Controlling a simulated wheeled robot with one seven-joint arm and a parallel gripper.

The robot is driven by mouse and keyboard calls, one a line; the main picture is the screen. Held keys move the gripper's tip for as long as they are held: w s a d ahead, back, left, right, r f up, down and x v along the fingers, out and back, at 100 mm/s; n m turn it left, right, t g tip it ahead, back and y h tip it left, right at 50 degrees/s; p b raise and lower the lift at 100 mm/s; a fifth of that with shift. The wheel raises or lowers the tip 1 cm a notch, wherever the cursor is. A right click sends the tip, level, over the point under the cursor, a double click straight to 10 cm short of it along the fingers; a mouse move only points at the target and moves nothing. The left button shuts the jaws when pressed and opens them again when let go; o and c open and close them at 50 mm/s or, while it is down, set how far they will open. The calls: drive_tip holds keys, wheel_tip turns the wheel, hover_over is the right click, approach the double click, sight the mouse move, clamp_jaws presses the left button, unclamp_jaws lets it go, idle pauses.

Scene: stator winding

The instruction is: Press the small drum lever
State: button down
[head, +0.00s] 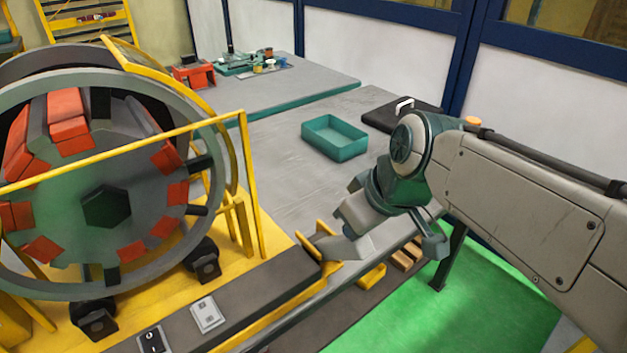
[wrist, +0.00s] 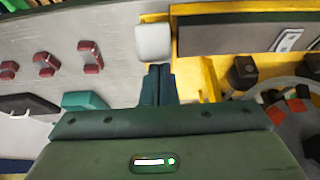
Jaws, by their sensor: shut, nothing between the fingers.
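A pale grey, rounded block (wrist: 153,42), which looks like the end of the small drum lever, lies just beyond my fingertips in the wrist view. A pale grey piece (head: 348,246) shows beside a yellow bracket at the end of the dark beam in the head view; I cannot tell for sure that it is the same part. My gripper (wrist: 158,70) is shut and empty, its dark teal fingers together and pointing at the block. I cannot tell whether the tips touch it. In the head view, my arm hides the fingers.
The large drum (head: 105,205) with red blocks stands at left behind a yellow rail (head: 130,147). A teal tray (head: 334,138) and a black case (head: 388,112) lie on the grey bench (head: 275,155). A switch panel (head: 208,315) sits on the dark beam. Green floor lies at right.

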drive_tip(key=shift+s+d+f, duration=0.2)
drive_tip(key=shift+d+f, duration=0.05)
drive_tip(key=shift+f, duration=0.15)
drive_tip(key=r+p, duration=0.1)
drive_tip(key=w+a+r, duration=0.1)
drive_tip(key=r, duration=0.1)
drive_tip(key=w+a+r+p, duration=0.1)
drive_tip(key=shift+w+r+p, duration=0.25)
drive_tip(key=shift+r+p, duration=0.05)
drive_tip(key=shift+p, duration=0.05)
drive_tip(key=s+p+v, duration=0.1)
drive_tip(key=p+v, duration=0.3)
drive_tip(key=v, duration=0.5)
drive_tip(key=shift+d+f+p, duration=0.3)
drive_tip(key=shift+d+p, duration=0.05)
drive_tip(key=s+d+f+m+h, duration=0.1)
drive_tip(key=s+d+f+m, duration=0.1)
drive_tip(key=f, duration=0.4)
drive_tip(key=s+d+f+m+g+h, duration=0.1)
drive_tip(key=s+d+f+m+h, duration=0.1)
drive_tip(key=f+m, duration=0.3)
drive_tip(key=shift+s+d+f, duration=0.45)
drive_tip(key=shift+d+f, duration=0.25)
drive_tip(key=shift+f, duration=0.2)
